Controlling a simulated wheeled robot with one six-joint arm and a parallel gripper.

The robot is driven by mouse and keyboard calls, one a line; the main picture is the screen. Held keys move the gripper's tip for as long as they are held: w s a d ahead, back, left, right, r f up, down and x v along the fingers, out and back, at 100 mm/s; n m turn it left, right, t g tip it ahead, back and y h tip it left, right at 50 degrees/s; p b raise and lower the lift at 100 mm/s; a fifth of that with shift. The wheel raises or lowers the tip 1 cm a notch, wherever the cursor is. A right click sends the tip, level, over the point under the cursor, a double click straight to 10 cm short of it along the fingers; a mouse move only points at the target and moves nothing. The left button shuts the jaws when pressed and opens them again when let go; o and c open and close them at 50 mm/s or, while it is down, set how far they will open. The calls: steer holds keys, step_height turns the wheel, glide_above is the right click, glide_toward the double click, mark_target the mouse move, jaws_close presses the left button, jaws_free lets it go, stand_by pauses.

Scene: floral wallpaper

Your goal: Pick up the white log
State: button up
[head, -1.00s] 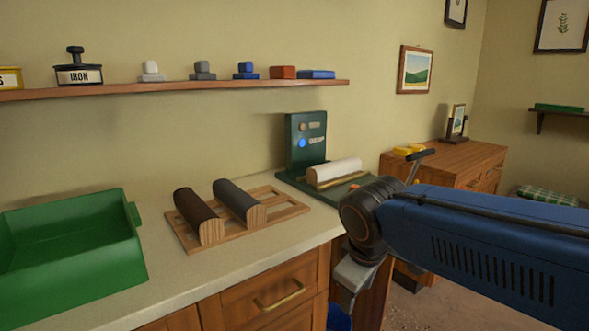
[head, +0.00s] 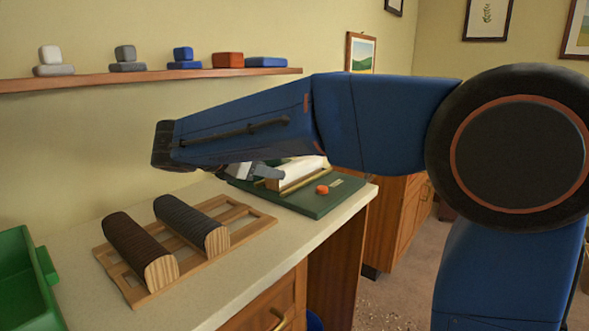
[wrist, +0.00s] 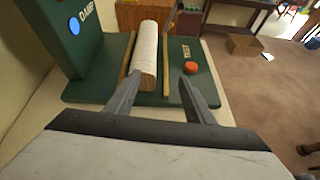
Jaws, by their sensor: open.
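The white log (head: 300,171) lies on a green machine base (head: 318,203) on the counter, partly hidden by my arm in the head view. In the wrist view the white log (wrist: 146,52) lies lengthwise between brass-coloured rails, its wooden end towards me. My gripper (wrist: 157,88) is open and empty. Its fingers are short of the log's near end, one to the left and one to the right of it. In the head view my gripper (head: 262,172) shows beside the log, partly under my arm.
A red button (head: 322,189) is on the green base, right of the log. A wooden rack (head: 252,229) holds two dark logs (head: 140,250) (head: 191,224). A green upright panel (wrist: 80,30) stands left of the log. A green bin (head: 28,290) is at the left.

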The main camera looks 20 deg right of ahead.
mark_target(292, 170)
steer(key=shift+n+t+h, duration=0.3)
steer(key=shift+n, duration=0.2)
steer(key=w+x, duration=0.1)
steer(key=x, duration=0.4)
steer(key=w+a+x, duration=0.1)
steer(key=x, duration=0.4)
steer(key=a+x, duration=0.1)
steer(key=x, duration=0.5)
steer(key=shift+w+r, duration=0.2)
steer(key=shift+w, duration=0.2)
steer(key=shift+c, duration=0.2)
steer(key=c, duration=1.1)
steer(key=shift+r, duration=0.15)
